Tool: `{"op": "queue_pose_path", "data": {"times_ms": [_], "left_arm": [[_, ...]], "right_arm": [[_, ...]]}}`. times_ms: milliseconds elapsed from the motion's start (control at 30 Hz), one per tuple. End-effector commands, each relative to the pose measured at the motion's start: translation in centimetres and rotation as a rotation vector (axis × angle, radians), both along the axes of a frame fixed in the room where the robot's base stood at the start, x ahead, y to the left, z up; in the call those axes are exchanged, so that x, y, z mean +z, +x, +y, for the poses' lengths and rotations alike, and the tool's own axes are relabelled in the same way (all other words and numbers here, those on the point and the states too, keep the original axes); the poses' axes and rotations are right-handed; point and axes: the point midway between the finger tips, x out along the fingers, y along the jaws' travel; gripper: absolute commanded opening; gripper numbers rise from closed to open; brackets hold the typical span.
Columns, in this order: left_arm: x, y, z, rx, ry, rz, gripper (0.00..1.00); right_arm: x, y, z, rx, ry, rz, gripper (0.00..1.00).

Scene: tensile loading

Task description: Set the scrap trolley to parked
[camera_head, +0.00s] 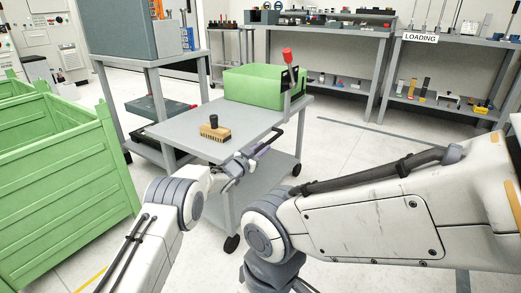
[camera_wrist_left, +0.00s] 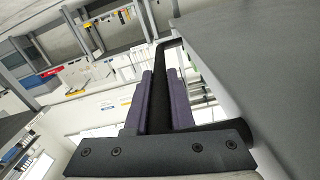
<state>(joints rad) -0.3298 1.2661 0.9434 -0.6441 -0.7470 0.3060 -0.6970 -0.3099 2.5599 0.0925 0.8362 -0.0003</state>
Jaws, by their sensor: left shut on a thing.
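The scrap trolley (camera_head: 185,128) is a grey wheeled cart in the middle of the head view. A green bin (camera_head: 250,88) and a wooden brush with a black knob (camera_head: 214,130) stand on its top. A lever with a red grip (camera_head: 287,56) stands upright at the bin's right side. A black push handle (camera_head: 277,137) runs along the trolley's near right edge. My left gripper (camera_head: 250,153) is shut on this handle. In the left wrist view the purple fingers (camera_wrist_left: 160,103) lie on both sides of the black bar (camera_wrist_left: 160,60). My right gripper is out of view.
Large green crates (camera_head: 60,165) stand close on the left. A grey bench with a cabinet (camera_head: 125,30) is behind the trolley's left side. Shelving with a LOADING sign (camera_head: 420,38) lines the back right. Pale floor (camera_head: 345,150) is clear right of the trolley.

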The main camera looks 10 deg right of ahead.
Motion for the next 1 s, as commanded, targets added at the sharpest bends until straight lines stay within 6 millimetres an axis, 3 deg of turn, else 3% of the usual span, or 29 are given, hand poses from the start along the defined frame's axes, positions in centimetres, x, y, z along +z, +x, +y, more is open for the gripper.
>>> {"op": "queue_pose_path", "data": {"times_ms": [100, 133, 200, 667, 1000], "left_arm": [[0.2, 0.3, 0.2, 0.008, -0.002, 0.000, 0.00], [0.2, 0.3, 0.2, 0.008, -0.002, 0.000, 0.34], [0.2, 0.2, 0.2, 0.007, -0.002, 0.000, 0.52], [0.3, -0.4, 0.5, 0.002, -0.001, 0.002, 0.52], [0.5, -3.8, 3.7, 0.005, -0.002, 0.004, 0.52]], "right_arm": [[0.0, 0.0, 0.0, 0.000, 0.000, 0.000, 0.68], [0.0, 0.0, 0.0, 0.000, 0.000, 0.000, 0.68], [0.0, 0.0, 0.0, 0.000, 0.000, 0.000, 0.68], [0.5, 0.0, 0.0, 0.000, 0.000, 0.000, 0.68], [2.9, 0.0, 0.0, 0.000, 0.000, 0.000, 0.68]]}}
